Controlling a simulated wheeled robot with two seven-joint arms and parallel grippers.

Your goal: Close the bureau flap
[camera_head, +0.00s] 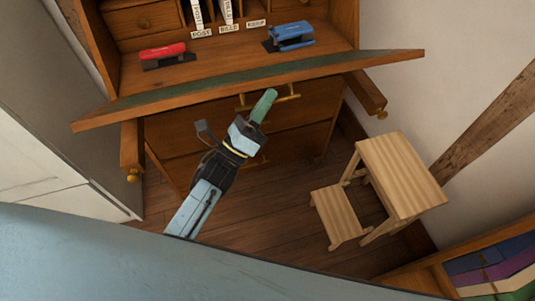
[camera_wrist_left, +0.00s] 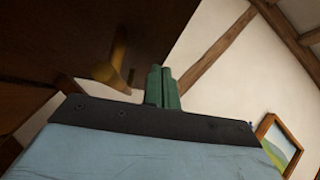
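The bureau flap (camera_head: 250,83) is a wooden board with a green inner face, seen almost edge-on in the head view. It stands out from the bureau, tilted up off the two pulled-out wooden supports. My left gripper (camera_head: 264,104) has green fingers, pressed together with nothing between them. It is at the flap's front edge, near its middle, beside a brass bar handle (camera_head: 287,98). In the left wrist view the fingers (camera_wrist_left: 162,88) point up past dark wood (camera_wrist_left: 60,45), with a brass handle (camera_wrist_left: 118,58) to their left. I cannot tell whether they touch the flap. My right gripper is out of view.
A red stapler (camera_head: 163,51) and a blue hole punch (camera_head: 290,35) sit inside the bureau. The supports (camera_head: 132,146) (camera_head: 366,93) jut forward with brass knobs. A wooden step stool (camera_head: 402,175) stands right, a bookcase (camera_head: 435,281) at lower right. Floor between is clear.

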